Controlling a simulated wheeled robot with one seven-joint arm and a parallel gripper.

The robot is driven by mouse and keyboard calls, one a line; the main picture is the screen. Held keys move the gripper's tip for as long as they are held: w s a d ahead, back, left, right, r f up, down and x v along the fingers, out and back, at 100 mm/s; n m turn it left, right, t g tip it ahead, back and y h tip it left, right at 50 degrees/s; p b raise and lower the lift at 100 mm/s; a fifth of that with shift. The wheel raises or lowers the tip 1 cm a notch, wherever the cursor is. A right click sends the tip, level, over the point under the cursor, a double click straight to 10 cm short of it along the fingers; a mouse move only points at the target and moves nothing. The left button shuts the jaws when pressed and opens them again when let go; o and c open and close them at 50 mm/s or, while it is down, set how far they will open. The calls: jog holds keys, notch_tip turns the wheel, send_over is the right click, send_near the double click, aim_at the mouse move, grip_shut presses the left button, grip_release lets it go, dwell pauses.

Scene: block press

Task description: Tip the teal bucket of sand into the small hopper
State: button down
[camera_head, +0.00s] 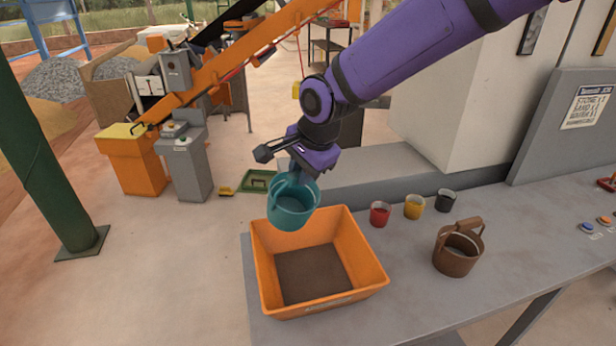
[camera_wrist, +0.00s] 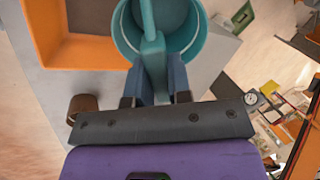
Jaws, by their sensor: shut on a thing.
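The teal bucket (camera_head: 291,207) hangs above the back edge of the orange hopper, close to upright. My gripper (camera_head: 300,177) is shut on the bucket's handle. In the wrist view the bucket (camera_wrist: 190,48) lies just beyond my fingers (camera_wrist: 160,85), with the handle bar between them. I cannot tell how much sand is in the bucket. The orange square hopper (camera_head: 363,265) stands on the grey bench, and its floor looks covered with brown material. The hopper also shows in the wrist view (camera_wrist: 45,35), beside the bucket.
A brown bucket (camera_head: 456,255) stands right of the hopper on the grey bench (camera_head: 400,300). A red cup (camera_head: 380,214), a yellow cup (camera_head: 414,207) and a dark cup (camera_head: 446,201) stand behind. Blue and orange buttons (camera_head: 587,228) sit at the far right. An orange-armed machine (camera_head: 205,85) stands behind left.

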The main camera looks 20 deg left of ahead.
jog(key=a+g+h, duration=0.1)
jog(key=w+a+r+h, duration=0.1)
jog(key=h, duration=0.1)
jog(key=shift+w+a+r+g, duration=0.15)
jog(key=shift+a+g, duration=0.1)
jog(key=shift+g, duration=0.15)
jog(key=shift+h, duration=0.3)
dwell(0.3)
